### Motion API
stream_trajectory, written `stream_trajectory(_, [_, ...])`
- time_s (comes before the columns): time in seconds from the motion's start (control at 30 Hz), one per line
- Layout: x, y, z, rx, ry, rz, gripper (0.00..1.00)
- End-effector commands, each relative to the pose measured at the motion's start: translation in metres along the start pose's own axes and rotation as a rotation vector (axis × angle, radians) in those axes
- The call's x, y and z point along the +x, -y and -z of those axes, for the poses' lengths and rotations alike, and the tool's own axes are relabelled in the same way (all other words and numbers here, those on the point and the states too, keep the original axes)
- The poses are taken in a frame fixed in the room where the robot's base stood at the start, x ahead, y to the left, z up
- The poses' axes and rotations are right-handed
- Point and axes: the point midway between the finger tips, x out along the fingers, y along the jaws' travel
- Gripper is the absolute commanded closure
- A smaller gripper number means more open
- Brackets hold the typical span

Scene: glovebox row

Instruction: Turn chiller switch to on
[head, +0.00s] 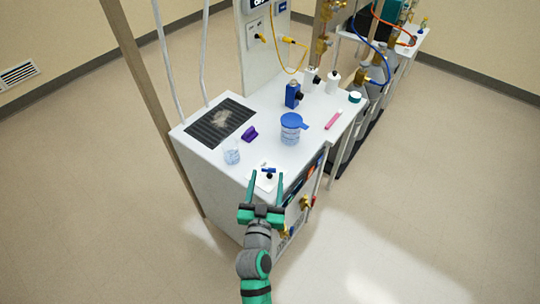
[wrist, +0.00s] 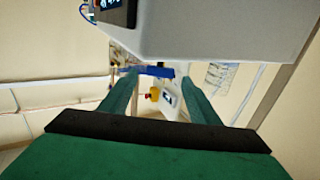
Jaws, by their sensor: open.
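My gripper (head: 267,176) is open, with its two green fingers apart, at the near corner of the white cabinet top (head: 215,155). A small blue bar (head: 268,169) with a dark knob under it shows on a white plate (head: 261,182), between the fingertips in the picture. In the wrist view a blue bar (wrist: 159,71) also lies between the fingertips, with a red and yellow part (wrist: 154,94) below it. No gap or contact can be judged. No label reads as chiller, so I cannot tell which part is the chiller switch or its setting.
A clear beaker (head: 232,152), a purple piece (head: 249,133), a blue-lidded jar (head: 290,130) and a blue bottle (head: 293,95) stand on the top. Brass fittings (head: 305,202) stick out of the cabinet front. The floor (head: 420,220) at right is clear.

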Motion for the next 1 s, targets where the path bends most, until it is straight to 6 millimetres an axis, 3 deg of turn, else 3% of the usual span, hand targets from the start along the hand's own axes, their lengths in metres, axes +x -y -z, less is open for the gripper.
stream_trajectory(0.3, [0.054,0.001,0.001,-0.001,-0.002,0.000,0.44])
stream_trajectory(0.5, [0.077,0.000,0.001,0.000,-0.001,0.000,0.44])
stream_trajectory(0.97, [0.087,0.000,0.000,-0.001,0.000,0.000,0.44])
stream_trajectory(1.0, [0.087,0.000,0.000,-0.001,0.000,0.000,0.51])
